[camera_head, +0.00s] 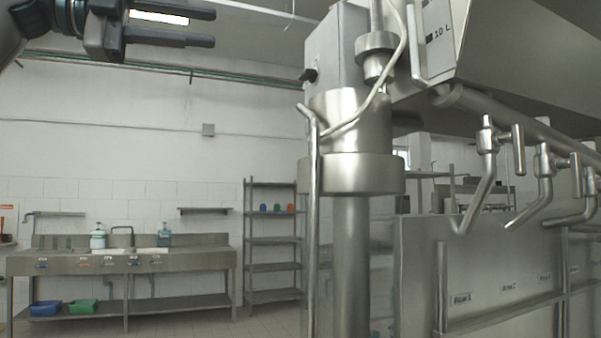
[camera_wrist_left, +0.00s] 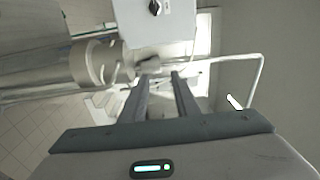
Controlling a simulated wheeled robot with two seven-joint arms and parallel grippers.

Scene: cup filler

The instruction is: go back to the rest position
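My left gripper (camera_head: 213,27) is high in the upper left corner of the head view, with its arm coming in from the left. Its two dark fingers point right and stand apart, with nothing between them. In the left wrist view the two fingers (camera_wrist_left: 163,76) also show a clear gap and hold nothing. The steel filling machine (camera_head: 350,175) stands to the right of the gripper in the head view, apart from it. My right gripper is in neither view.
Bent filler nozzles (camera_head: 487,165) hang from a pipe at the right, above a steel panel (camera_head: 500,270). A steel sink counter (camera_head: 120,262) and a shelf rack (camera_head: 272,240) stand at the back wall. Floor shows between them and the machine.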

